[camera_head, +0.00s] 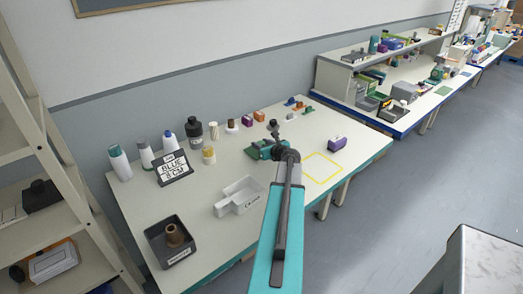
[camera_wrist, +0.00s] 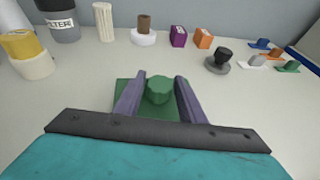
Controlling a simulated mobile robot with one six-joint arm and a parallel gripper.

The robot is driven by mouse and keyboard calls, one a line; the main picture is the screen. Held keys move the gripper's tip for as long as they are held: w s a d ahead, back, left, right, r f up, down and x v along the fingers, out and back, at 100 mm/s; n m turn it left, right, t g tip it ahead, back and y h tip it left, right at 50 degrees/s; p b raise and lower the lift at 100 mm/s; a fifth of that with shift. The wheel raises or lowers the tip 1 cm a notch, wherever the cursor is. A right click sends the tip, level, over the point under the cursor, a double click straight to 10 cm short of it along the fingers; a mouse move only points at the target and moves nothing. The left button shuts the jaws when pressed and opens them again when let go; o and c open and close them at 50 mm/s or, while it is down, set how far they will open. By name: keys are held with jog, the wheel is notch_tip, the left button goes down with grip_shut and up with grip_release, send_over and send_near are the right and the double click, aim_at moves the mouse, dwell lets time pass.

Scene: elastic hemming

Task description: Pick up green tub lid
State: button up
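The green tub lid (camera_wrist: 158,90) lies low in the middle of the wrist view, a flat green plate with a faceted knob. My gripper (camera_wrist: 161,82) has its two purple-grey fingers on either side of the knob. A gap shows on the left of the knob; the right finger is very close to it, and contact there cannot be told. In the head view my gripper (camera_head: 271,149) is low over the table, and green (camera_head: 254,152) shows beside it, partly hidden by my arm. Whether the lid sits on a tub is hidden.
On the table (camera_head: 220,270) stand a purple box (camera_head: 337,143), a white tray (camera_head: 240,196), a dark bin (camera_head: 168,253) and a sign (camera_head: 174,168). Bottles and small items line the back. A yellow outlined square (camera_head: 322,168) is empty at the right.

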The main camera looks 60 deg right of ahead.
aim_at(261, 143)
jog(key=c, duration=0.6)
jog(key=shift+r, duration=0.15)
jog(key=shift+c, duration=0.2)
jog(key=shift+r+b, duration=0.45)
jog(key=shift+r, duration=0.8)
jog(key=shift+s+a+r, duration=0.1)
jog(key=shift+r, duration=0.25)
jog(key=s+a+b, duration=0.1)
jog(key=s+a, duration=0.1)
jog(key=s+a+b, duration=0.1)
jog(key=s+a, duration=0.2)
jog(key=s+a+r+b, duration=0.1)
jog(key=s+a, duration=0.1)
jog(key=shift+s+a, duration=0.15)
jog(key=shift+a, duration=0.1)
jog(key=shift+s+a+r+p, duration=0.1)
jog(key=shift+r+p, duration=0.1)
jog(key=shift+p, duration=0.8)
jog(key=shift+s+a+p, duration=0.1)
jog(key=shift+p, duration=0.3)
